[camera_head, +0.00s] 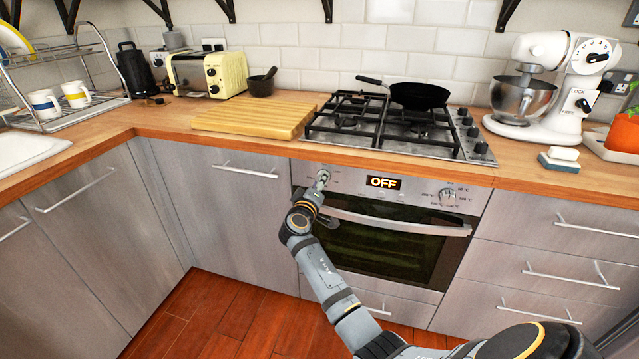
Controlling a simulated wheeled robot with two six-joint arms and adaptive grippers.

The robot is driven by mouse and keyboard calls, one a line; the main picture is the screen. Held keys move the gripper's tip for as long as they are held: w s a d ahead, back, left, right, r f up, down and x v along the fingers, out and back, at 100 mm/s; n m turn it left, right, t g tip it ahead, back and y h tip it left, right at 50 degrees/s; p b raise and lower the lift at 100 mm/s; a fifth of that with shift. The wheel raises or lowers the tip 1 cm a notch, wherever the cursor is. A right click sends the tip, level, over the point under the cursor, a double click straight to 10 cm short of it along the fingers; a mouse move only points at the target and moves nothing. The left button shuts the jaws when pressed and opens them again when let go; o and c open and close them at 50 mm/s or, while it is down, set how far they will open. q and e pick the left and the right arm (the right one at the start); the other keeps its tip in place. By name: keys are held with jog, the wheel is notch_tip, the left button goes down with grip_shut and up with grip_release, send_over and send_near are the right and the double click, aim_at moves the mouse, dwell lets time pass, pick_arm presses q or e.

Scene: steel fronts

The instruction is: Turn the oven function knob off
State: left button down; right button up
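The built-in oven (388,245) is set under the counter, and its small display (384,183) reads "OFF". A silver knob (322,177) is at the left of its control panel, and a second silver knob (447,197) is at the right. My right arm comes in from the lower right, and its gripper (316,190) is at the left knob, partly covering it. Whether the fingers touch the knob, or are open or shut, is too small to tell. The markings around the left knob are mostly hidden or unreadable. My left gripper is not in view.
The oven door handle (400,222) runs just below the panel, close to my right forearm. A gas hob (390,125) with a black pan (418,95) sits above. A cutting board (255,116) lies left of it, and a stand mixer (550,85) stands right.

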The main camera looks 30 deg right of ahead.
dwell(0.3)
jog(key=o, duration=1.2)
jog(key=v, duration=0.7)
jog(key=shift+s+a, duration=0.15)
jog(key=shift+a, duration=0.1)
jog(key=shift+f, duration=0.1)
